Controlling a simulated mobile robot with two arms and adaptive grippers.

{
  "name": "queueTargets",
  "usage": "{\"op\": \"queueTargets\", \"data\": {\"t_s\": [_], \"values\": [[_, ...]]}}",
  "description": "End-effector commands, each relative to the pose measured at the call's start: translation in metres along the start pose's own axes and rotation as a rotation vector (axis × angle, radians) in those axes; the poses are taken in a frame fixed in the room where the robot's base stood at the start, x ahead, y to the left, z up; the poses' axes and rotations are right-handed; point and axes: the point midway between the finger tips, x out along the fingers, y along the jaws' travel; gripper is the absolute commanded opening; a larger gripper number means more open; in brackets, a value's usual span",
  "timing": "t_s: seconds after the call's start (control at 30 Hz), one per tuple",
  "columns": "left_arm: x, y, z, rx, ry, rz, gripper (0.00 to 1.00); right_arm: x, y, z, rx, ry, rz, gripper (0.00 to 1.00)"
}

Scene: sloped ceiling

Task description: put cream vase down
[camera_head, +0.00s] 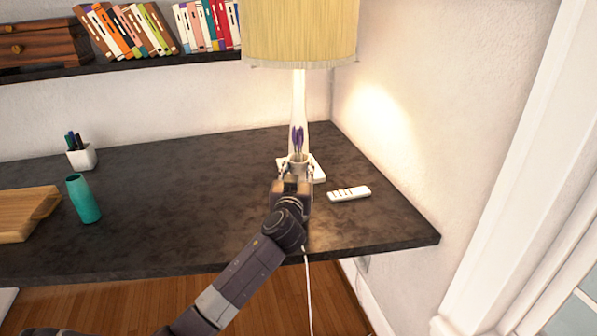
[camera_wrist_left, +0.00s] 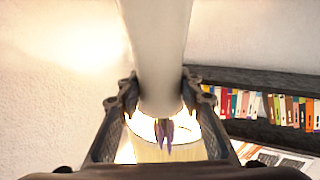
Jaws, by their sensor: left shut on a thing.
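My left gripper (camera_head: 296,172) reaches over the dark desk (camera_head: 220,190) in front of the lamp. It is shut on the cream vase (camera_head: 297,159), which holds purple flowers (camera_head: 297,138). In the left wrist view the pale vase (camera_wrist_left: 157,50) stands between the two fingers of the gripper (camera_wrist_left: 160,92), and the purple flowers show past its mouth. The gripper hides most of the vase in the head view. I cannot tell whether its bottom touches the desk. My right gripper is not in view.
A lamp with a yellow shade (camera_head: 300,32) stands just behind the vase. A white remote (camera_head: 349,193) lies to the right. A teal vase (camera_head: 83,199), a pen cup (camera_head: 81,156) and a wooden board (camera_head: 25,212) are at the left. The middle of the desk is clear.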

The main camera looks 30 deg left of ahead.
Motion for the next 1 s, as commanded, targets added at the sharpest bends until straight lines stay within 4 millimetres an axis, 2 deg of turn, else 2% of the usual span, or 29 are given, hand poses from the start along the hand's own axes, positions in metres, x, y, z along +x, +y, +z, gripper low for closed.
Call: {"op": "queueTargets", "data": {"t_s": [0.1,0.5,0.53,0.6,0.67,1.0], "values": [[0.000,0.000,0.010,-0.001,0.005,0.002,0.00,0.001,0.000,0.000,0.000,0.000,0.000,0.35],[0.000,0.001,0.016,-0.002,0.006,0.002,0.00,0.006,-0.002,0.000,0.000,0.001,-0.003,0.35],[0.000,0.000,0.016,-0.002,0.002,0.001,0.37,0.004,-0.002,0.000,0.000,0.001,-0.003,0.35],[0.000,0.000,0.016,-0.001,0.001,0.001,0.45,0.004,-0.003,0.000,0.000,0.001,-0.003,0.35],[0.000,0.000,0.016,-0.001,0.001,0.001,0.51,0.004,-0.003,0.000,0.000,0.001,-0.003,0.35],[0.000,0.000,0.013,0.000,0.002,0.001,0.51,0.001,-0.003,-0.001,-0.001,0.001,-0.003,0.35]]}}
